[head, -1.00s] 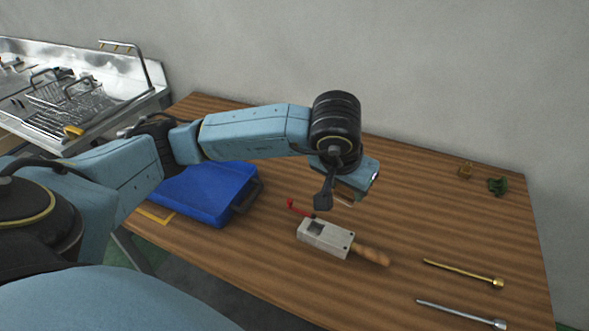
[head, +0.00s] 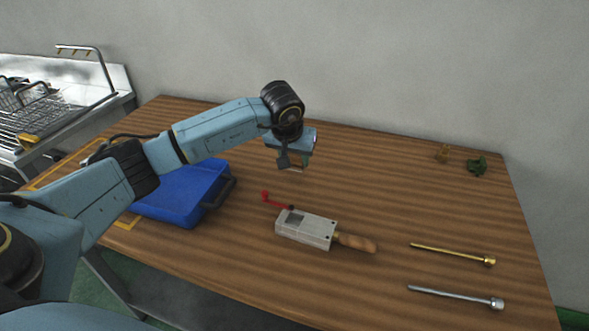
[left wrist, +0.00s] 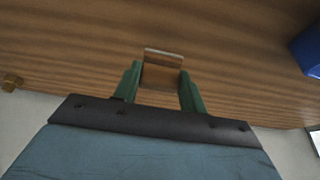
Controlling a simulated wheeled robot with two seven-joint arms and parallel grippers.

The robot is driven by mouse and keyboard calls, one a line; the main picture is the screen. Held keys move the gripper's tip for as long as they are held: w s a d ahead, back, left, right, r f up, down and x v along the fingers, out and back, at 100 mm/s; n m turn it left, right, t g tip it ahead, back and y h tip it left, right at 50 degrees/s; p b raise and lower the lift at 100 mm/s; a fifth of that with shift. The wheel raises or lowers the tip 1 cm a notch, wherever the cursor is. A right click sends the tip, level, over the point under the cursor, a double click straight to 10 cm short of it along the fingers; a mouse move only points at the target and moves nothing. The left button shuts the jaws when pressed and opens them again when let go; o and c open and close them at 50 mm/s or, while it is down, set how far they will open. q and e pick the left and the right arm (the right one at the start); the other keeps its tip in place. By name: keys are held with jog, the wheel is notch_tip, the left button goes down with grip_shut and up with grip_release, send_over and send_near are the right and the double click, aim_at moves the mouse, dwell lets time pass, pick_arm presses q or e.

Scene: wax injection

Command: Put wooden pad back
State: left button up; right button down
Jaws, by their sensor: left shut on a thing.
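My left gripper (head: 300,164) is over the wooden table, behind the metal mold in the head view. In the left wrist view its two green fingers (left wrist: 161,90) are shut on a small brown wooden pad (left wrist: 163,73) with a pale far edge. The pad sticks out past the fingertips, over the tabletop. In the head view the pad is mostly hidden by the wrist and too small to make out. My right gripper is not in view.
A grey metal mold (head: 306,228) with a red lever and wooden handle lies mid-table. A blue case (head: 185,190) is left. A brass rod (head: 450,253) and a steel rod (head: 455,296) lie right. Small brown (head: 442,153) and green (head: 477,166) pieces sit back right.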

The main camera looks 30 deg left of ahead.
aim_at(294, 165)
pick_arm(q)
notch_tip(294, 165, down, 4)
jog(key=shift+r, duration=0.2)
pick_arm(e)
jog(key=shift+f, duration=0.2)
pick_arm(q)
jog(key=shift+b, duration=0.3)
jog(key=o, duration=0.5)
jog(key=shift+f, duration=0.1)
jog(key=shift+c, duration=0.2)
jog(key=o, duration=0.4)
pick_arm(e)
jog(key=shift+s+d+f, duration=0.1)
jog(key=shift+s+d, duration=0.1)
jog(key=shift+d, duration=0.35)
